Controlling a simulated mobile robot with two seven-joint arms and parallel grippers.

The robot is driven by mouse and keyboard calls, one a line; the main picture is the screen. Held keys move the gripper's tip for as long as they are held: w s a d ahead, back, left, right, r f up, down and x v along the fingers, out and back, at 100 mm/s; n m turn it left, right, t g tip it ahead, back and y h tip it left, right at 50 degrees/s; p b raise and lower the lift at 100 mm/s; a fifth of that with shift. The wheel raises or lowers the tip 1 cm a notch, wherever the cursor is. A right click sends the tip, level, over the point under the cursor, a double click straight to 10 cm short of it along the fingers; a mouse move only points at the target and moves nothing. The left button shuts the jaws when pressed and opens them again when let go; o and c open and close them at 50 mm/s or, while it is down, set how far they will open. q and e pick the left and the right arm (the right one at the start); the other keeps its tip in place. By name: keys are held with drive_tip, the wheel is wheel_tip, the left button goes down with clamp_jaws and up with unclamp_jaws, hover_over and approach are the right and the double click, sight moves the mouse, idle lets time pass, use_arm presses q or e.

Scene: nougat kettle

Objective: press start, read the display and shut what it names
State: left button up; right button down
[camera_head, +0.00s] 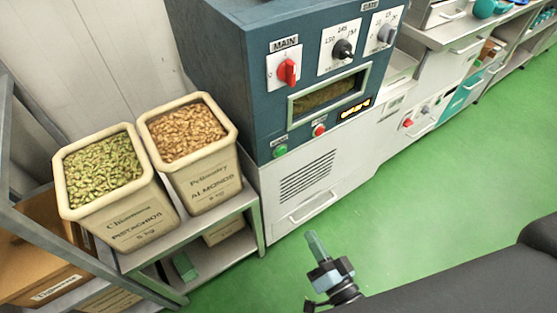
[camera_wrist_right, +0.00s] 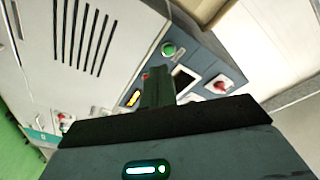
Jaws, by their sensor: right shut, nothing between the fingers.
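The blue-grey machine (camera_head: 225,60) stands at top centre with a tilted panel. It carries a red MAIN switch (camera_head: 288,71), a black dial (camera_head: 342,49) and a grey GATE knob (camera_head: 387,34). Below its window (camera_head: 325,94) are a green button (camera_head: 280,151), a red button (camera_head: 319,130) and a lit orange display (camera_head: 355,109), too small to read. My right gripper (camera_head: 315,240) is shut and empty, in front of and below the panel, apart from it. In the right wrist view its fingers (camera_wrist_right: 158,82) overlap the panel; the green button (camera_wrist_right: 168,48) shows beyond them. My left gripper is out of view.
Tubs of pistachios (camera_head: 120,222) and almonds (camera_head: 205,187) stand on a metal shelf (camera_head: 195,232) left of the machine. A counter (camera_head: 440,36) with more equipment runs to the upper right. The green floor (camera_head: 440,180) is clear in front.

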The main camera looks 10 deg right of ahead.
sight(281, 152)
drive_tip(key=w+d+r+m+t+h+b, duration=0.2)
drive_tip(key=w+r+m+t+h+b, duration=0.3)
drive_tip(key=w+m+t+b, duration=0.2)
drive_tip(key=w+m+t, duration=0.1)
drive_tip(key=w+m, duration=0.1)
drive_tip(key=w, duration=0.1)
drive_tip(key=shift+m, duration=0.3)
drive_tip(key=shift+w, duration=0.1)
drive_tip(key=w+a+b, duration=0.3)
drive_tip(key=w+b, duration=0.1)
drive_tip(key=w, duration=0.4)
drive_tip(key=shift+w, duration=0.1)
idle(0.4)
